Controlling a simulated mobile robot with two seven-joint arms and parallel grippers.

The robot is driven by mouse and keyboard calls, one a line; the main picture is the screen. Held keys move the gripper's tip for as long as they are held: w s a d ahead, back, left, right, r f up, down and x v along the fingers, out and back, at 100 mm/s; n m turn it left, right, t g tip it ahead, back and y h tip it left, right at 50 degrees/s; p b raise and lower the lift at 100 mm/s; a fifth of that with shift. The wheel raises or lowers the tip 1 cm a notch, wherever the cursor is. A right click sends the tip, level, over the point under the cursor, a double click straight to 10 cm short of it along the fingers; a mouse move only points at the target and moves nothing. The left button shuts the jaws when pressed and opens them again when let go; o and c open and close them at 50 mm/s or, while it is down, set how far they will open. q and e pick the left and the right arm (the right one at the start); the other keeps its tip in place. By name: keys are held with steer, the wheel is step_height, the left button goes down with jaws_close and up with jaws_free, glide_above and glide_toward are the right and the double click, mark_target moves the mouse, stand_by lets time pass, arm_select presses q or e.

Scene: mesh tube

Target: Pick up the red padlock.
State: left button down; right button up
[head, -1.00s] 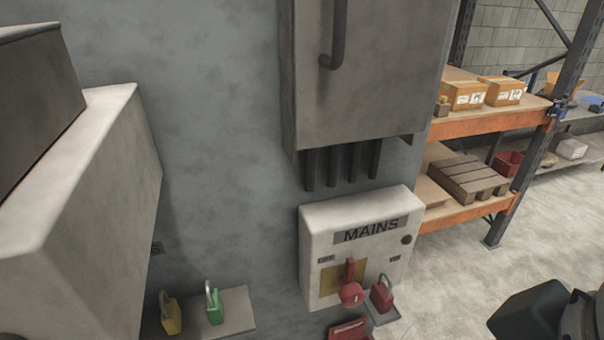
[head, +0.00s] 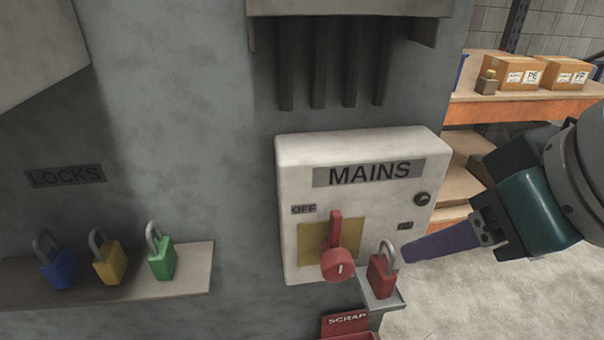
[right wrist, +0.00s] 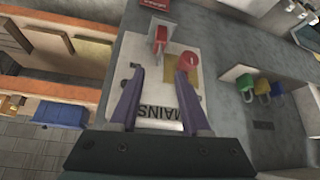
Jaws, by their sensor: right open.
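The red padlock (head: 381,276) stands upright on a small grey shelf (head: 395,300) at the lower right of the MAINS box, its grey shackle up. It also shows in the right wrist view (right wrist: 160,38), just beyond the fingertips and roughly in line with the gap between them. My right gripper (head: 408,252) comes in from the right, purple fingers pointing left at the padlock's upper part, with nothing held. In the right wrist view the fingers (right wrist: 161,76) are spread apart. My left gripper is in neither view.
The MAINS box (head: 300,160) has a red switch handle (head: 336,262) close left of the padlock. A red SCRAP bin (head: 346,322) is below. Blue (head: 60,268), yellow (head: 109,264) and green (head: 162,258) padlocks stand on the left ledge (head: 195,285). Orange-beamed shelving (head: 530,108) is behind.

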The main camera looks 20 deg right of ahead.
mark_target(397, 252)
steer(key=b+x, duration=0.2)
steer(key=x, duration=0.2)
steer(key=shift+w+f, duration=0.25)
steer(key=shift+w, duration=0.05)
steer(key=p+x, duration=0.1)
steer(key=x, duration=0.2)
steer(key=shift+w+d+f, duration=0.1)
steer(key=shift+w, duration=0.15)
steer(key=shift+w+f, duration=0.25)
steer(key=shift+f, duration=0.25)
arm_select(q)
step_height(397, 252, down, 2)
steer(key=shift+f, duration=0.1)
arm_select(e)
steer(key=shift+c, duration=0.4)
jaws_close()
